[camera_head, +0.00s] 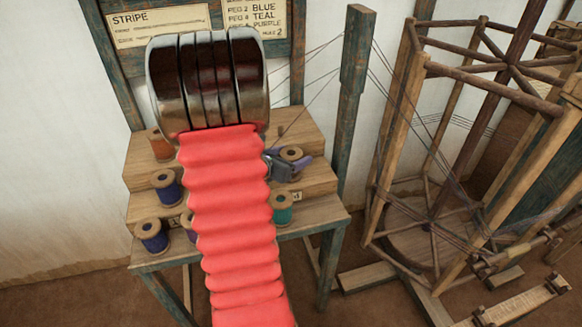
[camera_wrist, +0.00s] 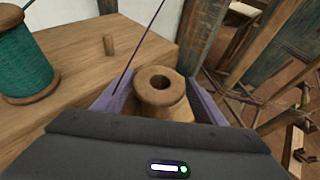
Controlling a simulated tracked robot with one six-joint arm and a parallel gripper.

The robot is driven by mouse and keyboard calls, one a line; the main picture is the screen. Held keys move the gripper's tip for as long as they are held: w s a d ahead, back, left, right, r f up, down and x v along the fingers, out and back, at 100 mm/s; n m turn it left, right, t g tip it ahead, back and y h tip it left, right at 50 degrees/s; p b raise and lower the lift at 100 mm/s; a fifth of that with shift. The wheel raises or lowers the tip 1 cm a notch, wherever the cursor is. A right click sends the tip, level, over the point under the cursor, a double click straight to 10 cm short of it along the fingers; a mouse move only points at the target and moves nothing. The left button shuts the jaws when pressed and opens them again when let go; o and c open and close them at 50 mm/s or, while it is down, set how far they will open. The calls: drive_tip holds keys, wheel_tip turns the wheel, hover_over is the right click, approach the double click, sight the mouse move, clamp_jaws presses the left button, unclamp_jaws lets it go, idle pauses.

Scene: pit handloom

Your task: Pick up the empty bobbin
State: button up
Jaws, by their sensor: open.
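The empty bobbin (camera_wrist: 158,108) is bare pale wood with a round flange and a dark centre hole. In the wrist view it stands between the two purple fingers of my gripper (camera_wrist: 158,98), which are open on either side of it. I cannot tell whether either finger touches it. In the head view the empty bobbin (camera_head: 292,152) shows at the right of the stepped wooden stand, with my gripper (camera_head: 286,165) at it. My red arm sleeve hides the stand's middle. The bobbin's lower part is hidden by my gripper in the wrist view.
A teal bobbin (camera_wrist: 27,62) and a bare peg (camera_wrist: 109,45) stand left of my gripper. Blue bobbins (camera_head: 153,235) and an orange bobbin (camera_head: 160,145) sit on the stand's left. A blue post (camera_head: 352,100), threads and a wooden reel frame (camera_head: 440,150) stand to the right.

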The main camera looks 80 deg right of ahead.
drive_tip(key=shift+c, duration=0.4)
drive_tip(key=c, duration=0.7)
